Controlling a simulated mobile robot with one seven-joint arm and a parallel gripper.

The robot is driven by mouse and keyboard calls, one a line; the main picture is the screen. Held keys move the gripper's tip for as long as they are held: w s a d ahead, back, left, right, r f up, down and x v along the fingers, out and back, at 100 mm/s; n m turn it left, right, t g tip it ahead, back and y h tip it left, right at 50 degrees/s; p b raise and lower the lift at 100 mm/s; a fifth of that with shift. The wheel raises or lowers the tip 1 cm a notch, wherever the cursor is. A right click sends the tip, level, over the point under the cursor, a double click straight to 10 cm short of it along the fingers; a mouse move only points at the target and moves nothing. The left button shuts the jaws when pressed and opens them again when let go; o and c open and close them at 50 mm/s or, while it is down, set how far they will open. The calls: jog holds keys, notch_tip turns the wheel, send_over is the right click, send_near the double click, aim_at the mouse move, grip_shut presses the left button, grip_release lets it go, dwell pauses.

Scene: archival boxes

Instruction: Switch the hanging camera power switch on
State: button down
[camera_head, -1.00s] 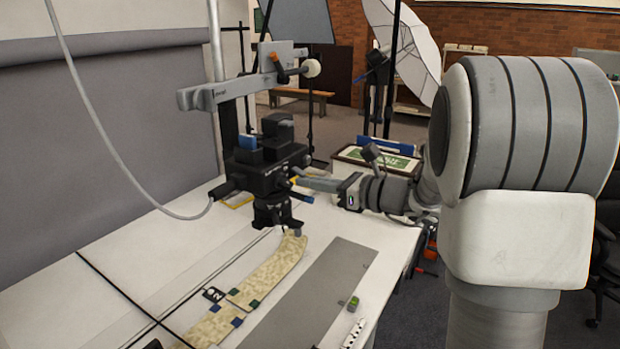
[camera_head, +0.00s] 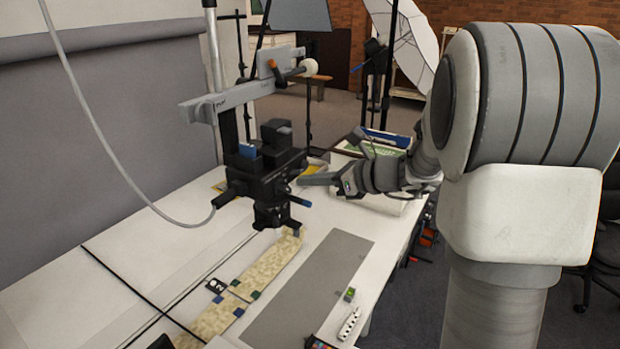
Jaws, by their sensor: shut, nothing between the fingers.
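The hanging camera (camera_head: 262,172) is a black body on a grey arm (camera_head: 235,97) above the white table, its lens pointing down. A blue-tipped lever (camera_head: 300,201) sticks out at its lower right side. The power switch itself is too small to make out. My gripper (camera_head: 305,180) is shut and empty, reaching in from the right with its tips close to the camera's right side. I cannot tell whether the tips touch the camera.
A long patterned strip (camera_head: 270,262) and a grey mat (camera_head: 312,288) lie on the table below. A white power strip (camera_head: 349,325) is near the front edge. A pale cable (camera_head: 110,150) hangs at the left. A box with a green label (camera_head: 372,150) stands behind my arm.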

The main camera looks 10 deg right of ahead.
jog(key=shift+r, duration=0.1)
jog(key=shift+r+p, duration=0.65)
jog(key=shift+r, duration=0.15)
jog(key=shift+d+r, duration=0.1)
jog(key=shift+r, duration=0.05)
